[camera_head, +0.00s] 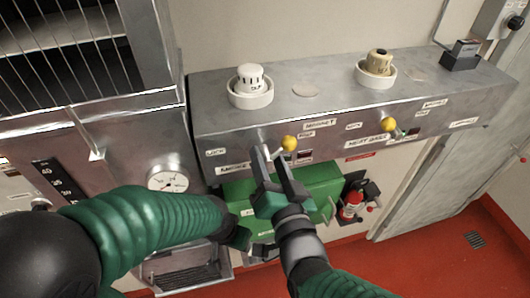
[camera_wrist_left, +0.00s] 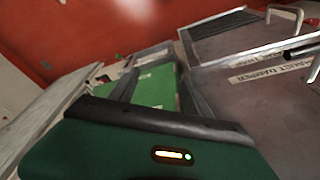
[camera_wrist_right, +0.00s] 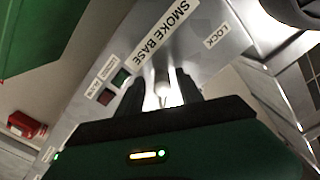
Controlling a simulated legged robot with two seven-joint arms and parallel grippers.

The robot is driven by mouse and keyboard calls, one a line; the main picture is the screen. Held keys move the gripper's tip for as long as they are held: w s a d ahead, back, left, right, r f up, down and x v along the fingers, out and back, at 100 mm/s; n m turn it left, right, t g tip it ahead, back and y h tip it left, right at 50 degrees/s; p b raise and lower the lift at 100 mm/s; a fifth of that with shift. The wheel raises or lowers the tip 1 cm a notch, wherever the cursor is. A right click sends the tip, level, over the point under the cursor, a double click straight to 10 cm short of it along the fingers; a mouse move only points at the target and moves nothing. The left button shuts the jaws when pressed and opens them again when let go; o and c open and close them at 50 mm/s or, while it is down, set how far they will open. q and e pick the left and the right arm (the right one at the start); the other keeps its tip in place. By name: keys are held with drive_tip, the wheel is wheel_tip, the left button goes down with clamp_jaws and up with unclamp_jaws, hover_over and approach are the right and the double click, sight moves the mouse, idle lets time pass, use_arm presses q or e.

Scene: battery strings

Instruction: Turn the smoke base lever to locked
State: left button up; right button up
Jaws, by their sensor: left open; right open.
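The smoke base lever shows a yellow knob (camera_head: 289,143) on the front face of the metal bench, tipped to the right, away from the LOCK label (camera_head: 215,152). My right gripper (camera_head: 268,155) is open at the lever, just left of the knob. In the right wrist view the lever's metal part (camera_wrist_right: 162,88) stands between the open fingers (camera_wrist_right: 160,90), below the SMOKE BASE label (camera_wrist_right: 165,28); contact cannot be told. My left gripper (camera_head: 240,238) is low, beneath the bench, partly hidden; its open fingers (camera_wrist_left: 158,92) show in the left wrist view.
A white detector (camera_head: 250,82) and a beige detector (camera_head: 378,64) sit in bases on the bench (camera_head: 325,108). A second yellow-knobbed lever (camera_head: 388,124) is to the right. A green box (camera_head: 315,180) and a red extinguisher (camera_head: 350,207) are below. A gauge (camera_head: 168,179) is left.

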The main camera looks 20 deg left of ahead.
drive_tip(key=shift+s+d+r, duration=0.15)
drive_tip(key=shift+s+d, duration=0.05)
drive_tip(key=shift+s, duration=0.25)
drive_tip(key=c, duration=0.9)
drive_tip(key=shift+a, duration=0.1)
clamp_jaws()
